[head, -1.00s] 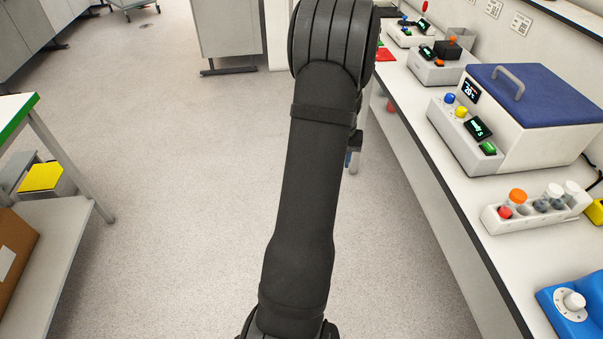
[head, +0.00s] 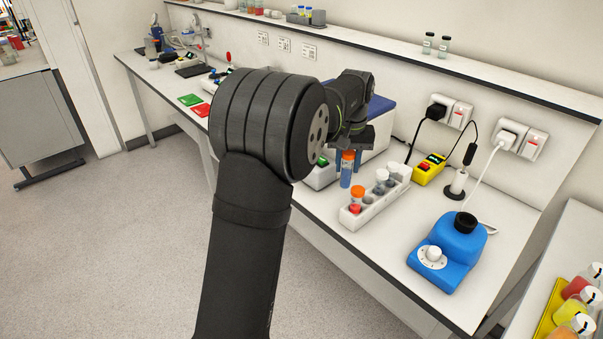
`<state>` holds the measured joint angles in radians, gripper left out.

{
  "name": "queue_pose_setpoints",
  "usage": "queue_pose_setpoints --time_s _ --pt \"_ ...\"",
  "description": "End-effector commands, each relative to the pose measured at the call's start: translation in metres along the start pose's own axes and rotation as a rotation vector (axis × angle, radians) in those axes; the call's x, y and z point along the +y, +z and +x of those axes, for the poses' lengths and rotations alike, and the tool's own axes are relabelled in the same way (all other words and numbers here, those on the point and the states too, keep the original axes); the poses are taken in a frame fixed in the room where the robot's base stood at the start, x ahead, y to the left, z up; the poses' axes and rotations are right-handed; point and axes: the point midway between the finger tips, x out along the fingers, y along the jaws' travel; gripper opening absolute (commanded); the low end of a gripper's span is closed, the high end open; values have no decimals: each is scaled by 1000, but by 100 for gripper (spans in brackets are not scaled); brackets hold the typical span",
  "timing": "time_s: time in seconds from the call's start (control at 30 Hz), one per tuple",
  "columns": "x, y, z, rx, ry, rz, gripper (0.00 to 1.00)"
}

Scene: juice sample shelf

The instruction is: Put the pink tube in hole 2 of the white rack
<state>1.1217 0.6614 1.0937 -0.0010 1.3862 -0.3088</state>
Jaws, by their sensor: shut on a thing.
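My gripper (head: 349,150) is partly hidden by my own arm. It is shut on an orange-capped tube (head: 346,177) with a bluish body, which hangs upright behind the left part of the white rack (head: 364,219). The tube looks clear of the rack. The rack stands on the bench and holds another orange-capped tube (head: 358,192), a red-topped item (head: 355,209) and white-capped tubes (head: 383,175). Dark open holes show between them. Hole numbers are not readable, and I cannot pick out a clearly pink tube.
A blue device with a knob (head: 445,250) stands right of the rack. A yellow box (head: 430,169) and plugs with cables are behind it. A white machine with a blue lid (head: 380,107) is behind my gripper. Free bench lies in front of the rack.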

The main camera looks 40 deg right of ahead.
Motion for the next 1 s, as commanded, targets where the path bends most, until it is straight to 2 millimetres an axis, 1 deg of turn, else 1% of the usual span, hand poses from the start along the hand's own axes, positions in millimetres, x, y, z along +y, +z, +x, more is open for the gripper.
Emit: queue_pose_setpoints --time_s 0.03,0.1,0.2,0.3,0.4,0.53,1.0 --pt "19 5 -8 1 0 24 4" --pt "36 11 -16 1 0 44 4" --pt "53 17 -25 1 0 65 4" --pt "62 20 -29 0 -1 75 4" --pt "65 22 -29 -1 -1 79 4" --pt "65 22 -22 -1 -1 78 4" --pt "64 22 15 -2 -1 78 4"
